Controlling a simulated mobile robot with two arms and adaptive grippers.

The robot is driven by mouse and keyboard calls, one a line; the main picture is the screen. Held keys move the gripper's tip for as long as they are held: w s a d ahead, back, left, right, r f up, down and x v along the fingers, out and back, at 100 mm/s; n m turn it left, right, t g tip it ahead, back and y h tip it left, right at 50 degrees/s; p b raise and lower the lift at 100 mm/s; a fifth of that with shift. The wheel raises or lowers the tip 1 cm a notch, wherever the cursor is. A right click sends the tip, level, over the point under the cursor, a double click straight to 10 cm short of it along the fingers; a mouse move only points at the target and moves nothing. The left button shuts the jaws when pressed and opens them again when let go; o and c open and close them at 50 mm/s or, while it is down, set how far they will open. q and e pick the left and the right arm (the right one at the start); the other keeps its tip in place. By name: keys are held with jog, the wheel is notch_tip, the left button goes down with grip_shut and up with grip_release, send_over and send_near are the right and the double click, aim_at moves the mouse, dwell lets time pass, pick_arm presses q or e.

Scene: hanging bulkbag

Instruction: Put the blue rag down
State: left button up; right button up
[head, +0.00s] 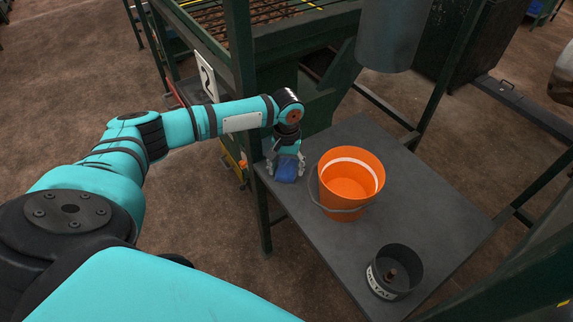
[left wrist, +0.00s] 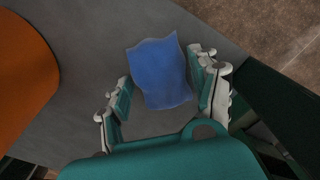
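The blue rag (head: 287,173) is at the left corner of the grey table, beside the orange bucket. It also shows in the left wrist view (left wrist: 162,75) as a slightly wrinkled blue cloth, apparently flat on the table top. My left gripper (head: 286,161) is over the rag, pointing down. In the left wrist view its two fingers (left wrist: 161,82) stand wide apart, one on each side of the rag. A narrow gap shows at the left finger; the right finger is close to the rag's edge, and I cannot tell if it touches. My right gripper is not in view.
The orange bucket (head: 349,185) with a wire handle stands right of my left gripper. A dark round container (head: 394,271) is near the front of the grey table (head: 428,202). A grey cylinder (head: 395,30) hangs above. Green frame posts (head: 241,75) stand close to my left arm.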

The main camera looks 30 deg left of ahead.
aim_at(286, 166)
pick_arm(q)
jog(key=shift+o, duration=1.2)
jog(key=shift+r, duration=0.1)
notch_tip(286, 166, up, 12)
